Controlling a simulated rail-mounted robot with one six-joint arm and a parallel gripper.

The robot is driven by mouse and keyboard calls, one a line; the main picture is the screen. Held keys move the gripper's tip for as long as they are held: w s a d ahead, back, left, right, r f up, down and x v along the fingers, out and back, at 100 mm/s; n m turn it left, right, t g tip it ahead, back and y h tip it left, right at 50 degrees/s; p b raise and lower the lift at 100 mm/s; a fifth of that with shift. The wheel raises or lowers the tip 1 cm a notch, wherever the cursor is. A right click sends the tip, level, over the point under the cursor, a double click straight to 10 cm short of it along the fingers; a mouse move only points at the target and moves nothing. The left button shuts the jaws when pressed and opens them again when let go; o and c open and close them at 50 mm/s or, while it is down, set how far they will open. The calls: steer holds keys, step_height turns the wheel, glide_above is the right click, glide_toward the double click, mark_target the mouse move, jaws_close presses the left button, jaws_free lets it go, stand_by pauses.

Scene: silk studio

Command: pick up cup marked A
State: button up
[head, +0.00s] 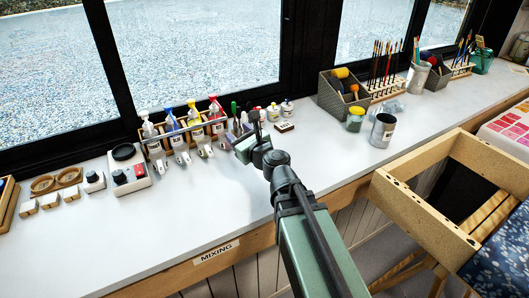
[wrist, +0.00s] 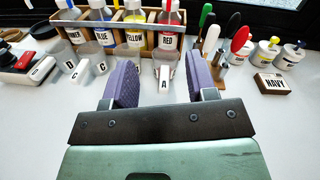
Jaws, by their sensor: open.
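The cup marked A (wrist: 164,80) shows in the wrist view as a clear cup with a white tag or handle facing me. It stands upright on the white counter, in front of the red bottle. My gripper (wrist: 158,68) is open, with its two purple-padded fingers spread to the left and right of the cup in the picture. The cup appears farther out, and I see no contact. In the head view my gripper (head: 243,138) is over the counter near the bottle rack and covers part of that area.
Other clear cups with lettered white tags (wrist: 100,67) stand to the left. A wooden rack (wrist: 148,32) holds labelled bottles behind. Spatulas (wrist: 211,38), small jars (wrist: 264,55) and a NAVY block (wrist: 272,83) are at right.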

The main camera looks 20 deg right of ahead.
mark_target(243, 166)
steer(key=f+m+b, duration=0.1)
steer(key=f+b, duration=0.3)
steer(key=f+m+h+b, duration=0.1)
steer(key=f+b, duration=0.4)
steer(key=shift+w+d+m, duration=0.15)
steer(key=shift+d+m, duration=0.05)
steer(key=shift+m, duration=0.2)
steer(key=w, duration=0.1)
steer(key=r, duration=0.1)
steer(key=w+p, duration=0.1)
steer(key=shift+w+a+r, duration=0.2)
steer(key=shift+w+a, duration=0.05)
steer(key=shift+w, duration=0.1)
steer(key=shift+w+a+r, duration=0.1)
steer(key=shift+w, duration=0.1)
steer(key=x, duration=0.4)
steer(key=shift+w, duration=0.25)
steer(key=shift+s, duration=0.1)
jaws_close()
